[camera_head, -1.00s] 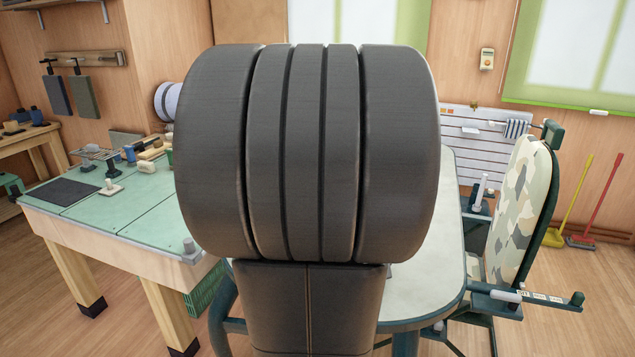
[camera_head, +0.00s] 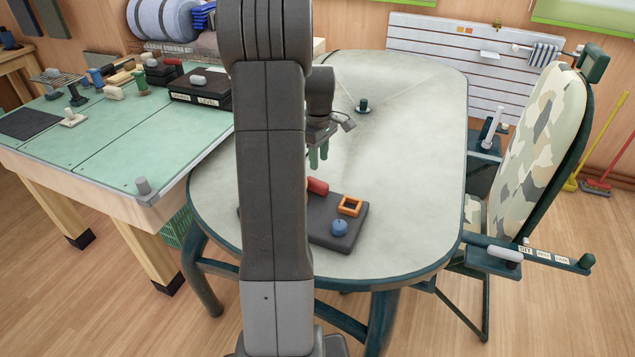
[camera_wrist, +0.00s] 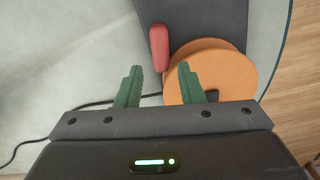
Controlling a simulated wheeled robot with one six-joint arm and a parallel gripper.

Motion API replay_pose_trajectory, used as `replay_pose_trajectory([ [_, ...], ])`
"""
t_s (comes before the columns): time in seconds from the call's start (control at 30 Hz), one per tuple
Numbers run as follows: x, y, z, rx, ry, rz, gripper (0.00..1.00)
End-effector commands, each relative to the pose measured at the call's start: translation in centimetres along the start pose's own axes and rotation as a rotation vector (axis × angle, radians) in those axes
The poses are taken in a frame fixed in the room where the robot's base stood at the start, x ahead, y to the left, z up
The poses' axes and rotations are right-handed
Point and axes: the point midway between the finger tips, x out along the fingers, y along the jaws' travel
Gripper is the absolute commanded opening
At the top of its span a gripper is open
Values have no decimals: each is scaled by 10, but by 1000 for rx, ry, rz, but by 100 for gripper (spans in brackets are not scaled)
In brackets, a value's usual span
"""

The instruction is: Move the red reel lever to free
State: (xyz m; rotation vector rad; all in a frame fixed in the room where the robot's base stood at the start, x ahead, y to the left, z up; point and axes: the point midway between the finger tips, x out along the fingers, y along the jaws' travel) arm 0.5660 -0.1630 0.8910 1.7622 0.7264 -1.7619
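The red lever (camera_head: 317,187) sits on a dark base plate (camera_head: 353,240) on the round-cornered table, partly hidden behind my arm in the head view. In the wrist view the red lever (camera_wrist: 159,45) points up the picture, beside an orange disc (camera_wrist: 235,72), apparently the reel. My gripper (camera_head: 318,156) hangs above the lever in the head view. In the wrist view its two green fingers (camera_wrist: 160,69) are spread with nothing between them; the lever's near end lies just beyond the gap. Whether they touch the lever cannot be told.
An orange square frame (camera_head: 350,207) and a blue knob (camera_head: 339,227) are on the base plate. A dark cord (camera_wrist: 35,141) runs over the table in the wrist view. A camouflage chair (camera_head: 535,150) stands right, a green-topped bench (camera_head: 120,140) left.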

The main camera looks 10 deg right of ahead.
Motion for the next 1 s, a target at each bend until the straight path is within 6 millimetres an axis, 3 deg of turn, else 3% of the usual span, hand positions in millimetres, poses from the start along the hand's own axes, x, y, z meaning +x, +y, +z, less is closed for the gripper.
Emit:
replay_pose_trajectory([
  [0.2,50,-1,0,0,-3,-4,35],
  [0.4,82,-1,0,1,-1,-2,35],
  [0.6,96,0,0,1,0,0,35],
  [0.87,97,0,0,1,0,0,35],
  [0.9,97,0,0,1,0,0,33],
  [1.0,97,0,0,1,0,0,13],
])
